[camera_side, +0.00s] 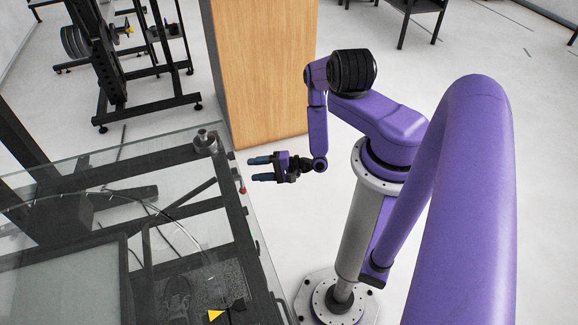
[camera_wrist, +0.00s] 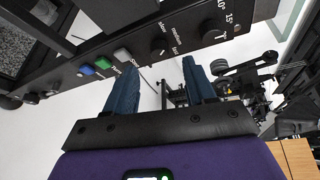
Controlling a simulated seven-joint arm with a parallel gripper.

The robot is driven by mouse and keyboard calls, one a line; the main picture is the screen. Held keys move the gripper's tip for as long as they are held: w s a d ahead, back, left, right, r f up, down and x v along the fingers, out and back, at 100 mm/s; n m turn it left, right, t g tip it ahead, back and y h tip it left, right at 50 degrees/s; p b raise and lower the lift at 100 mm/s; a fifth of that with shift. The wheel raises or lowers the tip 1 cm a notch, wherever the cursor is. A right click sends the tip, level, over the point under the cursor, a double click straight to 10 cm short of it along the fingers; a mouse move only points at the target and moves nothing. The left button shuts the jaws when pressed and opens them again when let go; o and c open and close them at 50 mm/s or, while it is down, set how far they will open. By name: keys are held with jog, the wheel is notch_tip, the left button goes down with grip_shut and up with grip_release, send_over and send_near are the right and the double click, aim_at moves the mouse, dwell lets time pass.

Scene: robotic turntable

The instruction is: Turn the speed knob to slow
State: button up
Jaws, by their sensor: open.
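The speed knob (camera_wrist: 160,54) is a small black knob on a dark control panel (camera_wrist: 140,37) at the top of the wrist view, with "slow", "medium" and "fast" printed around it. The speed knob cannot be made out in the side view.
On the panel are another knob (camera_wrist: 213,28) with degree marks, a blue button (camera_wrist: 87,70), a green button (camera_wrist: 103,62) and a grey button (camera_wrist: 122,54). A glass top (camera_side: 130,160) bears a metal cylinder (camera_side: 205,141). A wooden block (camera_side: 262,70) stands behind my gripper.

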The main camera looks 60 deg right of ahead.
jog(key=v, duration=1.1)
jog(key=shift+s+d, duration=0.15)
jog(key=shift+s, duration=0.15)
jog(key=w+d+r+m+g+y, duration=0.3)
jog(key=w+d+r+m+g, duration=0.15)
jog(key=m, duration=0.65)
jog(key=shift+g, duration=0.35)
jog(key=x, duration=1.7)
jog(key=shift+w+d, duration=0.15)
jog(key=shift+w, duration=0.05)
grip_shut()
